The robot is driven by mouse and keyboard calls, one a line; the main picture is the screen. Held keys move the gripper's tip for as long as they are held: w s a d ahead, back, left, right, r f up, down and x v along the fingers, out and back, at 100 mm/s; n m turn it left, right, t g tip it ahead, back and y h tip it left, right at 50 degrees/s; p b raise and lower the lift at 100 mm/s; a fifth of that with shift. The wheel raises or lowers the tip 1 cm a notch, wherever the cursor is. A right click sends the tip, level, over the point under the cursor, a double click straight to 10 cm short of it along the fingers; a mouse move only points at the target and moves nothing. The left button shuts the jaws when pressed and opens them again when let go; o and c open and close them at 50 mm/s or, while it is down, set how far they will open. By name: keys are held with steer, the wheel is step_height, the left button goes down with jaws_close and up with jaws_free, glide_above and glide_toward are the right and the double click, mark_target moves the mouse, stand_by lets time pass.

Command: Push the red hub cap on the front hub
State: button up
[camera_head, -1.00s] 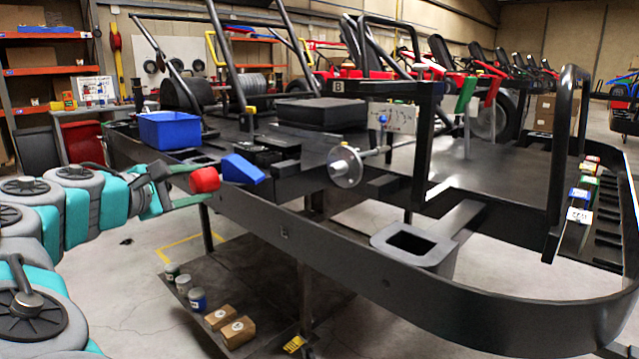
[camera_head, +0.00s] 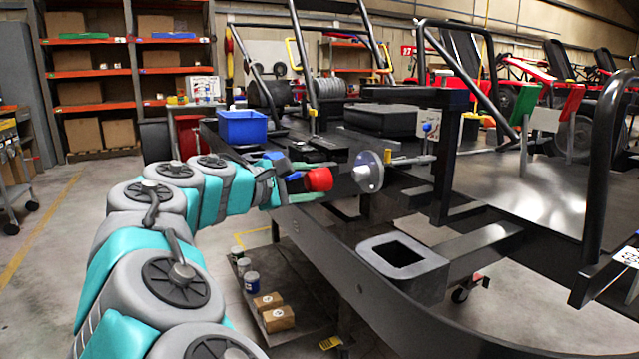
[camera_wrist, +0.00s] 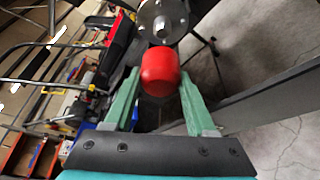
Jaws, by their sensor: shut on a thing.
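The red hub cap (camera_head: 319,179) is held at the end of my gripper (camera_head: 305,184). In the wrist view the red cap (camera_wrist: 160,72) sits between the two green fingers of my gripper (camera_wrist: 159,88), which are shut on it. The front hub (camera_head: 368,172) is a grey disc with bolts on a short axle, just right of the cap in the head view. In the wrist view the hub (camera_wrist: 162,20) lies straight beyond the cap, whose far edge overlaps the disc's lower part. A gap shows between cap and hub in the head view.
A blue bin (camera_head: 242,127) and a black box stand on the kart stand behind my arm. A square black socket (camera_head: 402,257) is at the stand's near side. Cans and small cardboard boxes (camera_head: 278,319) lie on the lower shelf.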

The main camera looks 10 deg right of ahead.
mark_target(353, 174)
steer(key=shift+a+r+p, duration=0.1)
steer(key=shift+p, duration=0.2)
steer(key=shift+w+d+p, duration=0.2)
steer(key=shift+w+d, duration=0.1)
steer(key=shift+d, duration=0.65)
steer(key=shift+w+d+p, duration=0.15)
steer(key=shift+w+d, duration=0.1)
steer(key=shift+d, duration=0.65)
steer(key=shift+w+d+p, duration=0.2)
steer(key=shift+w+d, duration=0.1)
steer(key=shift+d, duration=0.65)
steer(key=shift+w+d+p, duration=0.3)
steer(key=shift+d+p, duration=0.05)
steer(key=shift+d, duration=0.55)
steer(key=shift+w+d+p, duration=0.3)
steer(key=shift+d+p, duration=0.05)
steer(key=shift+d, duration=0.5)
stand_by(0.6)
steer(key=o, duration=1.4)
steer(key=b+v, duration=0.1)
steer(key=v, duration=0.7)
steer(key=shift+w, duration=0.1)
steer(key=shift+d, duration=0.1)
